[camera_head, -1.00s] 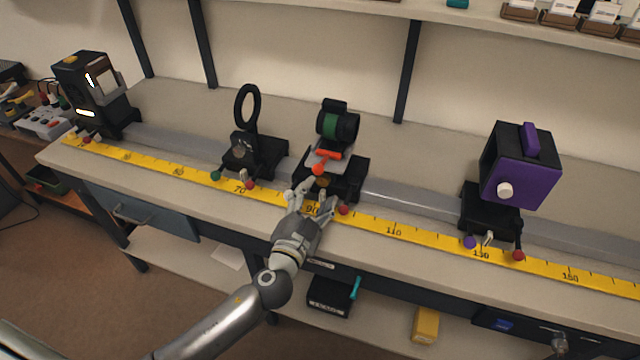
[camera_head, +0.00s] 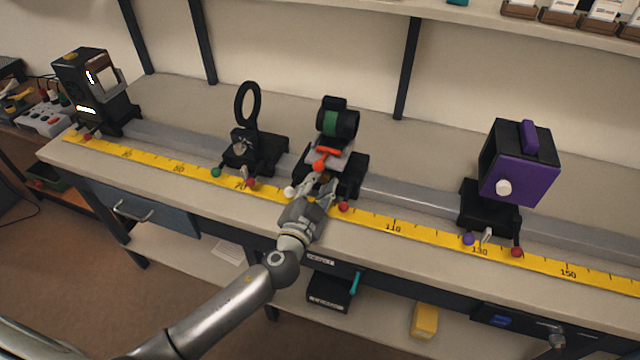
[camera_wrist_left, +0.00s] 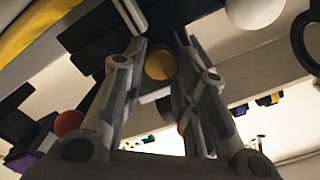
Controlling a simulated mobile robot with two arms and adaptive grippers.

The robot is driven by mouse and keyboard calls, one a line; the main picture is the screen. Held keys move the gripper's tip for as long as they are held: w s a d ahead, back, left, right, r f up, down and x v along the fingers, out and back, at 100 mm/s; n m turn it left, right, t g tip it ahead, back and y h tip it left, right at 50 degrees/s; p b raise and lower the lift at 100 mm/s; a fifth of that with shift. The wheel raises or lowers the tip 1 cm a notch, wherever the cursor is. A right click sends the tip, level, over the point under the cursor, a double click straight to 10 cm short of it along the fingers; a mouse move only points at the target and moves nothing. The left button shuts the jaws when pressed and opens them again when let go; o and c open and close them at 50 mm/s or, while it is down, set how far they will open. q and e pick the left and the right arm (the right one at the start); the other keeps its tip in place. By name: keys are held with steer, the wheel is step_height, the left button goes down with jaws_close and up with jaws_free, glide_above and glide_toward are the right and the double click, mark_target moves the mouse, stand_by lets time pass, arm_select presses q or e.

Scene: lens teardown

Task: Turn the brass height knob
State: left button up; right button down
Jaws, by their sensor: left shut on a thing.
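The brass height knob (camera_wrist_left: 159,63) shows in the left wrist view as a round golden face between the two fingers. My left gripper (camera_wrist_left: 163,50) is shut on it, with one finger on either side. In the head view my left gripper (camera_head: 320,184) reaches the front of the middle carriage (camera_head: 348,183) and hides the knob. This carriage bears a black lens holder (camera_head: 337,121) with a green band, and an orange-red lever (camera_head: 321,162) below it. My right gripper is not in view.
A white ball (camera_head: 289,191) and a red ball (camera_head: 343,207) sit close on either side of my left gripper. A black ring holder (camera_head: 247,104) stands to the left and a purple box (camera_head: 517,165) to the right. A yellow scale (camera_head: 420,235) runs along the front.

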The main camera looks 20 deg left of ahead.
arm_select(q)
steer(key=shift+m, duration=0.4)
steer(key=m, duration=0.3)
steer(key=shift+m, duration=0.3)
steer(key=shift+d+f+m, duration=0.1)
steer(key=shift+m, duration=1.5)
steer(key=o, duration=1)
steer(key=s, duration=1.2)
steer(key=shift+a, duration=0.2)
